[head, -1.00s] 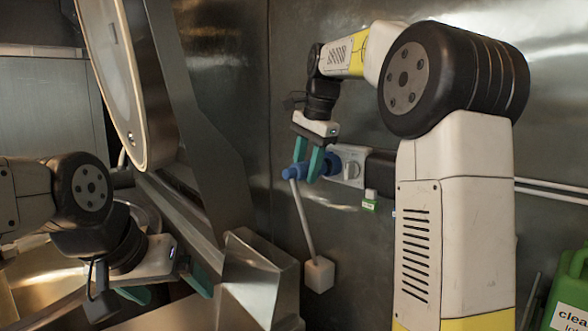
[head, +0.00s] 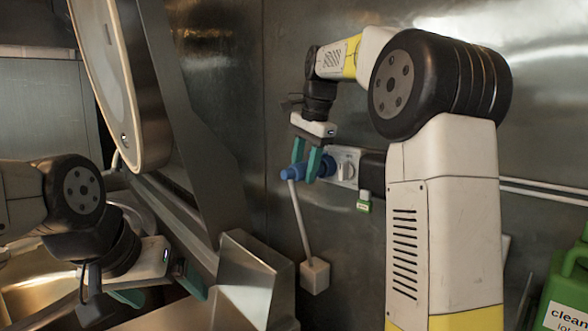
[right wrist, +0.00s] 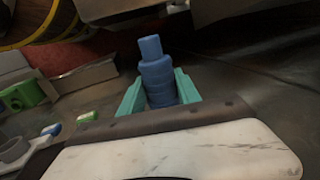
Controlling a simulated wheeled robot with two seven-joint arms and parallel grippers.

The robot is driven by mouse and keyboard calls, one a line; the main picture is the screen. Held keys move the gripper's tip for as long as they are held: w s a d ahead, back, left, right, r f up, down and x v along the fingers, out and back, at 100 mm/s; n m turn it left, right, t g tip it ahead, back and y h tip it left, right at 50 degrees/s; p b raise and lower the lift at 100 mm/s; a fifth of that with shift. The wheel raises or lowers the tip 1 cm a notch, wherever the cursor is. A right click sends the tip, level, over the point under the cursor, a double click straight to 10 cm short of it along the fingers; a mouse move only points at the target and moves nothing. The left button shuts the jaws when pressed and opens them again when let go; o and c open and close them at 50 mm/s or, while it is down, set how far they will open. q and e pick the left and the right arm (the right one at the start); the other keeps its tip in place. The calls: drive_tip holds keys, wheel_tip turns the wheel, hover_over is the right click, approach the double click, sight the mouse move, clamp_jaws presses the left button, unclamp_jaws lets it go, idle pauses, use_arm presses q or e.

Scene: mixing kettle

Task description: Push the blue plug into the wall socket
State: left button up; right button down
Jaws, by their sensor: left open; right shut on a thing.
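The blue plug (head: 292,173) is held level at the wall between the teal fingers of my right gripper (head: 307,166), which is shut on it. A grey cable hangs from its left end. The wall socket (head: 346,168) is a pale unit with a round switch, just right of the fingers. Blue also shows between fingers and socket; I cannot tell whether plug and socket are joined there. In the right wrist view the plug (right wrist: 156,76) sits between both fingers, its narrow end pointing away. My left gripper (head: 160,284) is open and empty at the lower left.
A tilted steel kettle lid (head: 118,80) and a steel chute (head: 250,275) stand left of the plug. The cable runs down to a white box (head: 314,275) on the wall. A green canister (head: 565,290) is at the lower right.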

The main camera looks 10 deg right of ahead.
drive_tip(key=shift+w+d, duration=0.4)
drive_tip(key=shift+d, duration=0.2)
drive_tip(key=shift+w+d, duration=0.4)
drive_tip(key=shift+d, duration=0.2)
drive_tip(key=shift+w+d+r, duration=0.1)
drive_tip(key=shift+w+d, duration=0.1)
drive_tip(key=shift+d, duration=0.1)
drive_tip(key=shift+c, duration=1.4)
unclamp_jaws()
drive_tip(key=a+v, duration=0.1)
drive_tip(key=v, duration=0.5)
drive_tip(key=shift+s+d+r, duration=0.2)
drive_tip(key=shift+d+r, duration=0.2)
drive_tip(key=shift+d, duration=0.15)
